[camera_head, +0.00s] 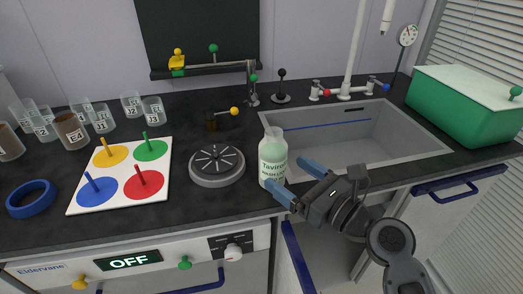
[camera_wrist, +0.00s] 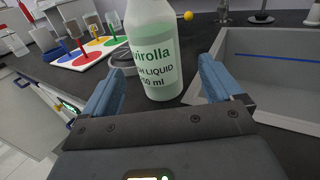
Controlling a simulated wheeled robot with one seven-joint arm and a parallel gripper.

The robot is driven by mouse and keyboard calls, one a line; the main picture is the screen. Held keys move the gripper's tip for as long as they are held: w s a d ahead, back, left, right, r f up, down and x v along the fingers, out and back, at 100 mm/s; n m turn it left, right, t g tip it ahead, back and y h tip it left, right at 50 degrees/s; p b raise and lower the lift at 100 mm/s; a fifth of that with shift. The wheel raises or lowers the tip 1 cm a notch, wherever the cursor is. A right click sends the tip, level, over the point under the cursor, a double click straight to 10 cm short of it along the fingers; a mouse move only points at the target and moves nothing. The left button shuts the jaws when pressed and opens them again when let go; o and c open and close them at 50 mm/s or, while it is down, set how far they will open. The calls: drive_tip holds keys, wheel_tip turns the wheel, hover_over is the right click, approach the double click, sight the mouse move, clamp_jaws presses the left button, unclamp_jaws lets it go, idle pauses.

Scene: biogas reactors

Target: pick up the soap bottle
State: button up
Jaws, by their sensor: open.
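The soap bottle (camera_head: 273,160) is pale green and white with a printed label. It stands upright on the dark counter near the front edge, just left of the sink. In the wrist view the bottle (camera_wrist: 151,50) rises ahead of my gripper, its top cut off by the frame. My gripper (camera_head: 290,178) is open, with one blue finger on each side toward the bottle. In the wrist view the fingers (camera_wrist: 158,88) flank the lower part of the bottle, with a gap showing on both sides. I cannot tell how far the bottle reaches between them.
A grey sink (camera_head: 390,140) lies right of the bottle. A round black-and-grey disc device (camera_head: 217,167) stands close on its left. A white board with coloured discs and pegs (camera_head: 122,174) and several labelled cups are farther left. A green box (camera_head: 465,110) stands at the right.

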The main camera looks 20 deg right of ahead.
sight(267, 160)
drive_tip(key=x, duration=0.7)
drive_tip(key=shift+w+a, duration=0.2)
drive_tip(key=c, duration=1.2)
